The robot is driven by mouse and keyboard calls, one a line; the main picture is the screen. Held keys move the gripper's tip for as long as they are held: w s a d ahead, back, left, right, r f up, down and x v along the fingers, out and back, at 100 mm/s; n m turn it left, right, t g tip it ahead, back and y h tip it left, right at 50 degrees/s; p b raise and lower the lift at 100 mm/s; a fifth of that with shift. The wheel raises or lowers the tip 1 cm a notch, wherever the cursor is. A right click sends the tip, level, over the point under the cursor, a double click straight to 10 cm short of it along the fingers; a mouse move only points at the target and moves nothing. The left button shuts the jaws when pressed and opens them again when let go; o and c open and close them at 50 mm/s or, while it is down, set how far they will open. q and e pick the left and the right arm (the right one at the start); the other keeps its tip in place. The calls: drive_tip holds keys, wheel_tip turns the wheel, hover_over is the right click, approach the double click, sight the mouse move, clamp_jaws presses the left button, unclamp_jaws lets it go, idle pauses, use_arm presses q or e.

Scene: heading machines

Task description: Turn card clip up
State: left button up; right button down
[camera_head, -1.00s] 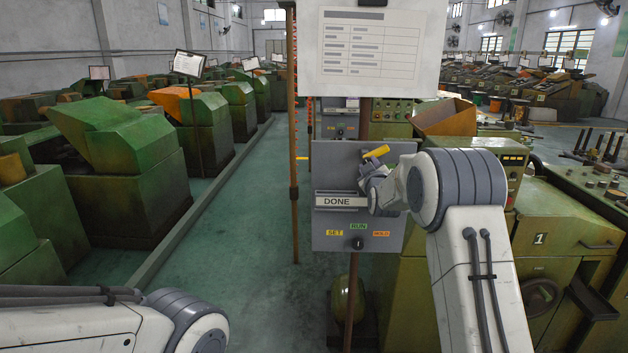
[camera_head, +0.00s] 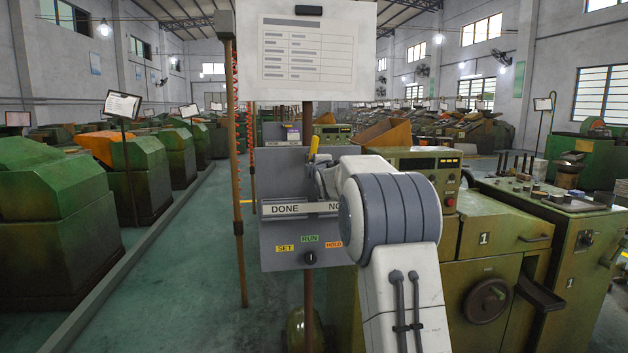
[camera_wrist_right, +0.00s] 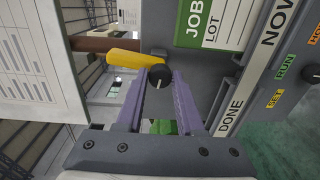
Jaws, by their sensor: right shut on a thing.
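The card clip is a yellow lever (camera_head: 313,146) on a black round knob, at the top of a grey board (camera_head: 280,240). The lever points up, leaning slightly right. In the right wrist view, which is turned sideways, the yellow lever (camera_wrist_right: 124,58) extends left from the knob (camera_wrist_right: 160,77), toward the paper sheet. My right gripper (camera_head: 322,180) is at the clip, partly hidden behind my arm. In the wrist view its purple fingers (camera_wrist_right: 163,90) are closed around the knob. A green card (camera_wrist_right: 207,30) marked JOB and LOT shows beside it. My left gripper is out of view.
A paper sheet (camera_head: 304,58) hangs above the board. A strip marked DONE (camera_head: 284,208) and a dial (camera_head: 310,257) under SET, RUN and HOLD are below the clip. A green machine (camera_head: 490,250) stands close on the right. The aisle floor (camera_head: 190,250) is clear at left.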

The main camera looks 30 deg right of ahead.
drive_tip(key=shift+n+b, duration=0.9)
drive_tip(key=shift+b, duration=0.15)
drive_tip(key=c, duration=0.5)
unclamp_jaws()
drive_tip(key=shift+s, duration=0.1)
drive_tip(key=b+v, duration=0.3)
drive_tip(key=v, duration=0.7)
drive_tip(key=shift+s+a+b, duration=0.15)
drive_tip(key=shift+b, duration=0.15)
